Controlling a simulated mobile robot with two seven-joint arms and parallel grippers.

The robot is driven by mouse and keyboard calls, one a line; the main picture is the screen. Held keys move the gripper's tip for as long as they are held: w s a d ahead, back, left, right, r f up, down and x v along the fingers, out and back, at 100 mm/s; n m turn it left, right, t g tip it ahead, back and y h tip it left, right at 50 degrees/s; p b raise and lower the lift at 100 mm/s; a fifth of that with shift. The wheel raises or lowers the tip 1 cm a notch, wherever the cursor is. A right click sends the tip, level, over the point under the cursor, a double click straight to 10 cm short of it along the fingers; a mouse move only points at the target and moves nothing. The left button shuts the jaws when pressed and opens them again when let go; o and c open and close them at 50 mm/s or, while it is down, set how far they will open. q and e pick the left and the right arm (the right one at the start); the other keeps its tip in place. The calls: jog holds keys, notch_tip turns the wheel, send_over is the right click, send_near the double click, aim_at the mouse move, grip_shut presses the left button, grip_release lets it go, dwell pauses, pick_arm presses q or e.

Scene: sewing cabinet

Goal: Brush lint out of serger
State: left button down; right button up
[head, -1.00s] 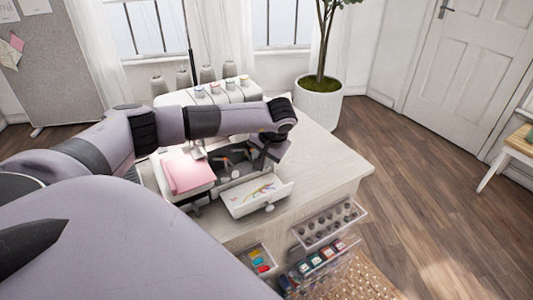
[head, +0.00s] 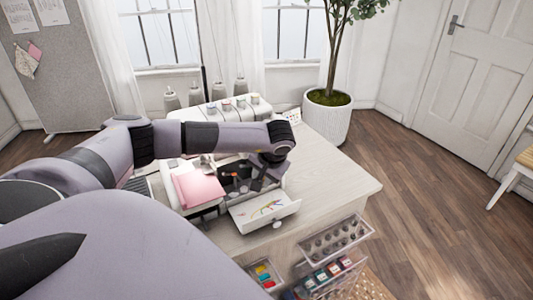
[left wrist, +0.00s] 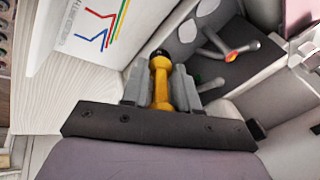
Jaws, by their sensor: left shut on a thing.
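The serger (head: 232,108) is a white machine on the table, with coloured dials along its top. Its front cover (head: 264,211) is folded down and shows a coloured threading diagram; the cover is also in the left wrist view (left wrist: 75,30). The dark looper area (head: 234,177) behind it is exposed, with grey levers, one tipped red-orange (left wrist: 232,55). My left gripper (head: 262,182) is over the open front. In the left wrist view my left gripper (left wrist: 160,88) is shut on a yellow handle with a black end, the brush (left wrist: 161,70). Its bristles are hidden. My right gripper is not in view.
A pink cloth (head: 199,188) lies left of the opening. Clear drawers (head: 335,238) with small items stick out below the table's front edge. Thread cones (head: 196,94) stand behind the serger. The table's right side (head: 330,175) is bare. A potted plant (head: 328,115) stands behind.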

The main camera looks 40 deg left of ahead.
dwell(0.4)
pick_arm(q)
jog(key=shift+s+a+p, duration=0.3)
jog(key=shift+s+p, duration=0.15)
jog(key=shift+s, duration=0.5)
jog(key=shift+s, duration=0.1)
jog(key=shift+s+a+f+p, duration=0.1)
jog(key=shift+s+a+p, duration=0.1)
jog(key=shift+s, duration=0.3)
jog(key=shift+s+a+p, duration=0.1)
jog(key=shift+s+p, duration=0.1)
jog(key=shift+s, duration=0.25)
jog(key=shift+s, duration=0.15)
jog(key=shift+s+a+p, duration=0.1)
jog(key=shift+s+p, duration=0.2)
jog(key=shift+s, duration=0.05)
jog(key=shift+s+a, duration=0.15)
jog(key=shift+s, duration=0.4)
jog(key=shift+s+a+p, duration=0.3)
jog(key=shift+s+p, duration=0.1)
jog(key=shift+s, duration=0.55)
